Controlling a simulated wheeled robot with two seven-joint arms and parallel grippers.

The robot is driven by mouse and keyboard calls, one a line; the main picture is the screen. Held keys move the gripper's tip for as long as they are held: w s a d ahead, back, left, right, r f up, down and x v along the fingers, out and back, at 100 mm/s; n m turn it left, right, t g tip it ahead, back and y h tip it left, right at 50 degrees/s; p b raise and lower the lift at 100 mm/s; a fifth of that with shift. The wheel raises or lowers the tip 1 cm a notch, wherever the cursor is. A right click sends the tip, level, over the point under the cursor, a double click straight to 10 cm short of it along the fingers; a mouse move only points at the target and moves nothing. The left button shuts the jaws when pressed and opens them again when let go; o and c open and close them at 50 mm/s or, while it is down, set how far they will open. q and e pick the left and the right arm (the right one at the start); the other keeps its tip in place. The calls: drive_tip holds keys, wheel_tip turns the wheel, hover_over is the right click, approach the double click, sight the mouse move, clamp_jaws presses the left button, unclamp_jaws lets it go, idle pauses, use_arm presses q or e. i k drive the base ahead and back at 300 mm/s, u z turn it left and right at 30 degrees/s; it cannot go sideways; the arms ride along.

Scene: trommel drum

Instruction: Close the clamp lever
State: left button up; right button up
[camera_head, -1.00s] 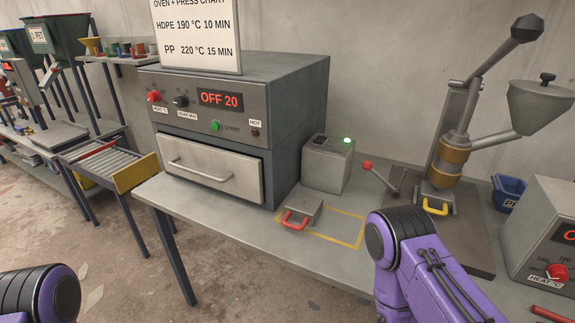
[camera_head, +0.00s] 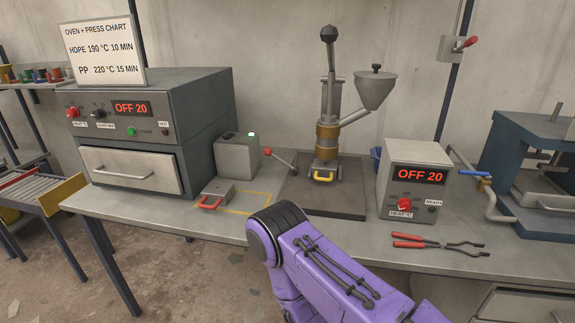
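A lever with a red ball knob (camera_head: 268,151) stands beside the foot of the upright hand press (camera_head: 328,100). Its grey rod slants down to the right from the knob toward the press base. I take it for the clamp lever; a clamp itself is too small to make out. A block with a yellow handle (camera_head: 322,177) sits at the foot of the press. A purple arm of mine crosses the lower middle, in front of the bench. Neither gripper shows.
A small grey mould with a red handle (camera_head: 211,200) lies by a yellow outline left of the press. The oven (camera_head: 150,130) stands left, a heater box (camera_head: 413,185) right. Red-handled tongs (camera_head: 430,243) lie at the front edge. A red-handled wall switch (camera_head: 466,43) is above.

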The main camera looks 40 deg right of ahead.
sight(268, 152)
drive_tip(key=k, duration=0.1)
drive_tip(key=z, duration=1.15)
